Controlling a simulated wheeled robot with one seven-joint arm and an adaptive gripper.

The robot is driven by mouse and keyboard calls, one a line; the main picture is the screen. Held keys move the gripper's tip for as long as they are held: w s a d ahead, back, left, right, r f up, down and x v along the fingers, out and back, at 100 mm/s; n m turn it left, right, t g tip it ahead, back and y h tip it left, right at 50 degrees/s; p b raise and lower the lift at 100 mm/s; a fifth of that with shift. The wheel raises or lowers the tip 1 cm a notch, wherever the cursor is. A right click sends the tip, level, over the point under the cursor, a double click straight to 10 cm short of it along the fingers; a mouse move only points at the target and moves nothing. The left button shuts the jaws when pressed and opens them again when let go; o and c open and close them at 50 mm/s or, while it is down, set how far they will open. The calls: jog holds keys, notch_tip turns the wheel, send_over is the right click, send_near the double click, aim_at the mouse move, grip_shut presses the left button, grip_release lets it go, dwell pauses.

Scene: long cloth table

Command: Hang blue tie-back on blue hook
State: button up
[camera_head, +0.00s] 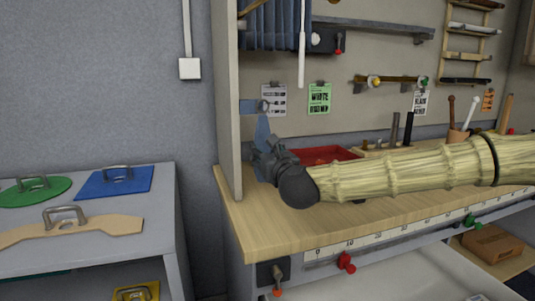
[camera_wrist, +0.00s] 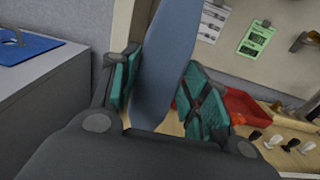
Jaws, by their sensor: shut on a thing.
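My gripper (camera_head: 264,156) is shut on a blue tie-back, a flat tapering blue strip (camera_wrist: 163,65). In the wrist view the strip stands between the green finger pads and runs out of the top of the picture. In the head view the tie-back (camera_head: 262,130) points upward from my gripper, beside the pale upright panel. A small blue plate (camera_head: 249,106) with a grey ring-like part at its right end is just above the strip's tip; it looks like the blue hook. I cannot tell whether the tip touches it.
A red tray (camera_head: 325,155) lies on the wooden bench (camera_head: 260,218) behind my arm. The pale side panel (camera_head: 229,100) stands close on the left. A grey cabinet (camera_head: 165,220) with handled boards is further left. Paper cards (camera_head: 319,98) hang on the back wall.

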jog(key=shift+x, duration=0.95)
jog(key=shift+w+a+f+b, duration=0.2)
jog(key=shift+w+f+b, duration=0.45)
jog(key=shift+f, duration=0.3)
jog(key=o, duration=1.1)
